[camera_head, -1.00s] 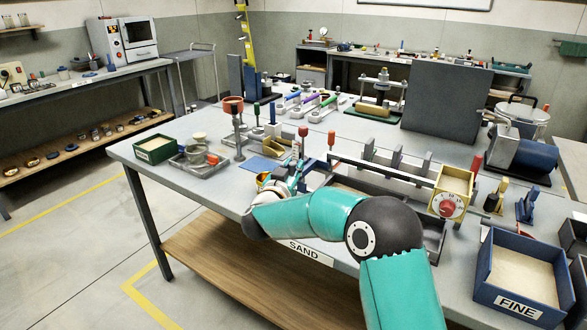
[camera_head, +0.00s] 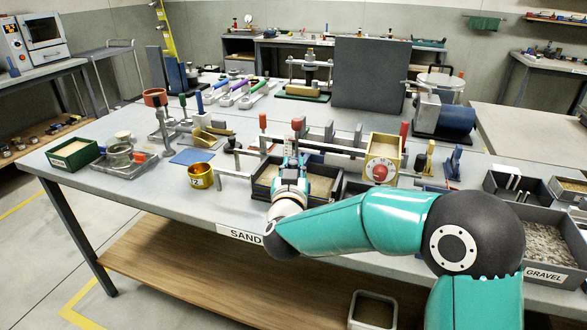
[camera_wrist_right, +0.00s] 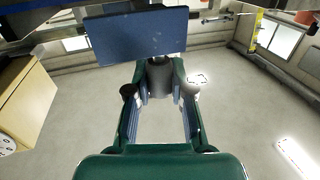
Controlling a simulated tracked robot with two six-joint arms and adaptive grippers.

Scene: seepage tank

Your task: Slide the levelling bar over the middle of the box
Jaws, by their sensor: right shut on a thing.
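The dark open box (camera_head: 259,192) with sand in it stands at the front of the table behind the SAND label. My right gripper (camera_head: 291,164) is over the box's middle, its jaws pointing to the far side. In the right wrist view it is shut on a grey stem (camera_wrist_right: 160,78) that has a wide dark-blue plate (camera_wrist_right: 135,36) across it, apparently the levelling bar. In the head view my gripper hides most of the held thing, and I cannot tell whether it touches the sand. My left gripper is not in view.
A brass cup (camera_head: 201,176) stands to the left. A gravel bin (camera_head: 543,246) is at the right. Free tabletop lies at the front left.

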